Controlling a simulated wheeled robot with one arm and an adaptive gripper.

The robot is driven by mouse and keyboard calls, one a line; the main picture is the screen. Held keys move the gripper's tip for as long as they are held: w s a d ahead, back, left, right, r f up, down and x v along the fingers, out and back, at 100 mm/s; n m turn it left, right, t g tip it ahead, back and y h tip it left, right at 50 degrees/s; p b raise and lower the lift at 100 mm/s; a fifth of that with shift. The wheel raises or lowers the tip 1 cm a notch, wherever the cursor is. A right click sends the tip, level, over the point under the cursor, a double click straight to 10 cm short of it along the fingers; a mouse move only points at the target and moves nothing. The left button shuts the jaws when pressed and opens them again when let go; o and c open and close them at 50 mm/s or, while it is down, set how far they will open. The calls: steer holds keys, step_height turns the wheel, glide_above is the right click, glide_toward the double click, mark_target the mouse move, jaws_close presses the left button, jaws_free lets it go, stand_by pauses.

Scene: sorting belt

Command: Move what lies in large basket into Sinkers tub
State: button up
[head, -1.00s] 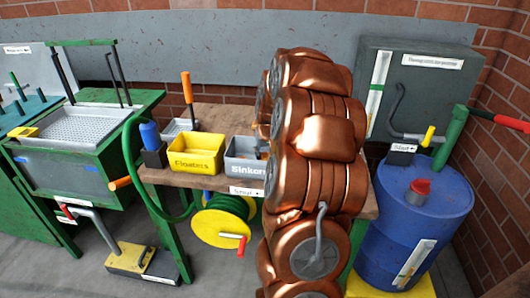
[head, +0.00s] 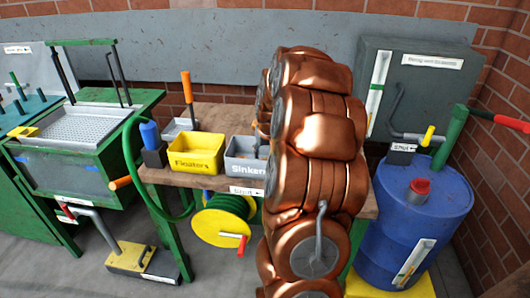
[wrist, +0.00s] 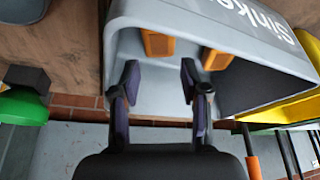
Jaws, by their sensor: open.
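The grey Sinkers tub (head: 243,167) stands on the wooden bench, partly hidden by my copper arm. In the wrist view the tub (wrist: 200,18) is close in front of my gripper (wrist: 158,80). The gripper is open, with its dark purple-padded fingers apart and nothing held between them. Two orange pieces, one on the left (wrist: 158,43) and one on the right (wrist: 217,59), show inside the tub just beyond the fingertips. I cannot tell whether they are one object or two. The large perforated metal basket (head: 88,125) on the green stand at left looks empty.
A yellow Floaters tub (head: 196,155) sits beside the Sinkers tub. A small grey basket (head: 180,126) with an orange handle stands behind it. A blue bottle (head: 150,134) and green hose are left of the tubs. A blue barrel (head: 412,225) stands at right.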

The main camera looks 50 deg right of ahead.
steer(key=shift+s+a+r+b, duration=0.1)
steer(key=shift+s+r+b, duration=0.1)
steer(key=shift+r+b, duration=0.35)
steer(key=b+v, duration=0.1)
steer(key=v, duration=1)
steer(key=s+a+f+n+g+y, duration=0.1)
steer(key=s+a+n, duration=0.15)
steer(key=a, duration=0.85)
steer(key=s+a+f+n+g+y, duration=0.1)
steer(key=s+a, duration=0.2)
steer(key=a, duration=0.8)
steer(key=s+a+f+n+g, duration=0.1)
steer(key=s+a+f, duration=0.2)
steer(key=s+a, duration=0.4)
steer(key=s+a+f+n+g, duration=0.2)
steer(key=s+a, duration=0.5)
steer(key=s, duration=0.6)
steer(key=shift+a+f, duration=0.25)
steer(key=shift+f, duration=0.2)
